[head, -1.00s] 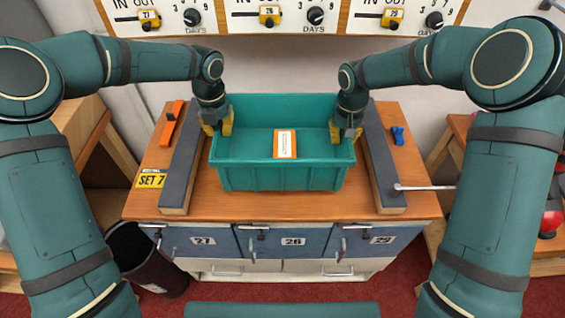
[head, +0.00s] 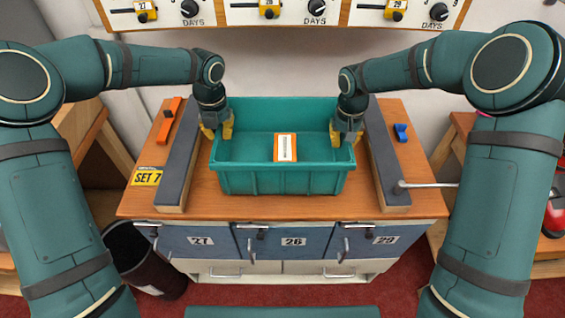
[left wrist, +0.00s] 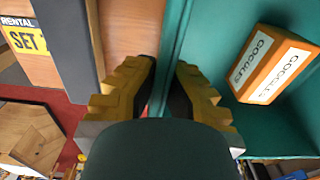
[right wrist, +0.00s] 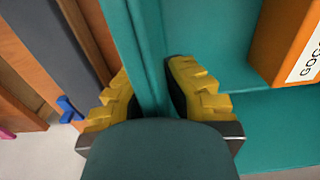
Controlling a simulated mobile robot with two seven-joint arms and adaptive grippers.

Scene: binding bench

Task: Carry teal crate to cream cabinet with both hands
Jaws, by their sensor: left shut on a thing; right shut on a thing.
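The teal crate (head: 282,180) is on or just above the wooden bench top, between two grey-topped rails; I cannot tell whether it touches the top. An orange box with a white label (head: 285,148) lies inside it, and its label reads "GOGGLES" in the left wrist view (left wrist: 262,65). My left gripper (head: 217,130) is shut on the crate's left wall, one finger inside and one outside. My right gripper (head: 346,132) is shut on the right wall in the same way. No cream cabinet is clearly identifiable; a pale drawer base (head: 284,270) shows under the bench's blue doors.
The left rail (head: 180,155) and right rail (head: 385,160) flank the crate closely. An orange tool (head: 168,121) and a "SET 7" sign (head: 148,177) lie at left. A blue clip (head: 401,132) lies at right. A dark bin (head: 145,262) stands front left. Dial panels hang behind.

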